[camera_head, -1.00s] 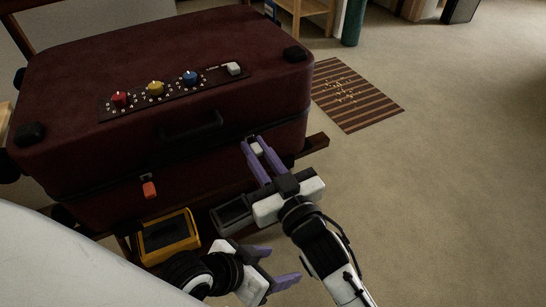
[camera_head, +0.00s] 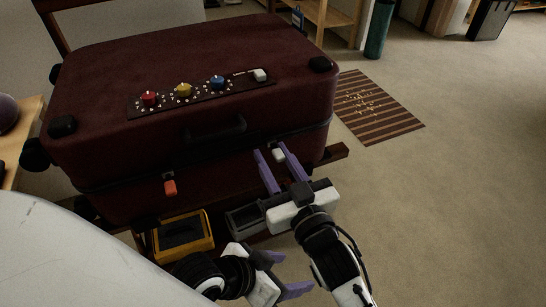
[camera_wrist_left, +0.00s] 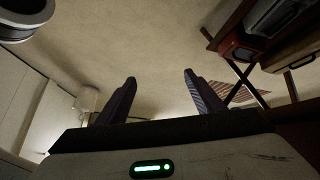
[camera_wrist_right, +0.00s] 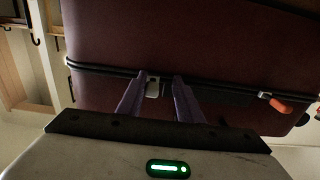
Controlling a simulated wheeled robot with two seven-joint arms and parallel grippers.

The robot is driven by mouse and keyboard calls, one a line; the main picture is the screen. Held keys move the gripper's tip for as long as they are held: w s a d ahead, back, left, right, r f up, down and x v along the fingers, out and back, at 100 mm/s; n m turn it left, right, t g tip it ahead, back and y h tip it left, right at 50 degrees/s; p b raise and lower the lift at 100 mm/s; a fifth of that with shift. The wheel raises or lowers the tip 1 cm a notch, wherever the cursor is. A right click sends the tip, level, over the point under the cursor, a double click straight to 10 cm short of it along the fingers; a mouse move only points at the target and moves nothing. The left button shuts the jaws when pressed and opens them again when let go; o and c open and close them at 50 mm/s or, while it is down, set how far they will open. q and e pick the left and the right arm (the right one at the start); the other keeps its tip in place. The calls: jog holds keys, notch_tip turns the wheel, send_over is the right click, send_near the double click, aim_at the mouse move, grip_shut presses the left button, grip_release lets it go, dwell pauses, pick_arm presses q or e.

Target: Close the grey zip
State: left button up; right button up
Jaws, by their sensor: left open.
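The grey zip pull (camera_head: 279,155) is at the front seam of the dark red suitcase (camera_head: 110,70), toward the right corner. My right gripper (camera_head: 271,151) is open, with its purple fingers on either side of the pull. In the right wrist view the grey pull (camera_wrist_right: 153,89) shows between the fingertips (camera_wrist_right: 160,78), nearer the left finger; whether they touch cannot be told. An orange zip pull (camera_head: 170,187) hangs further left on the seam. My left gripper (camera_head: 285,275) is open and empty, low in front of the suitcase, away from it.
A yellow open box (camera_head: 183,236) and a grey box (camera_head: 241,220) sit below the suitcase front. Red, yellow and blue knobs and a white switch are on the suitcase top. A striped mat (camera_head: 375,108) lies at right.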

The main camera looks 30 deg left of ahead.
jog(key=shift+s+d, duration=0.1)
jog(key=shift+d, duration=0.2)
pick_arm(q)
jog(key=a+r+p, duration=0.1)
jog(key=n+t+p, duration=0.1)
jog(key=p, duration=0.1)
jog(key=shift+s+a+r, duration=0.2)
jog(key=shift+a+r, duration=0.15)
jog(key=shift+r, duration=0.05)
pick_arm(e)
jog(key=v, duration=0.9)
jog(key=shift+s+d, duration=0.25)
jog(key=shift+s, duration=0.1)
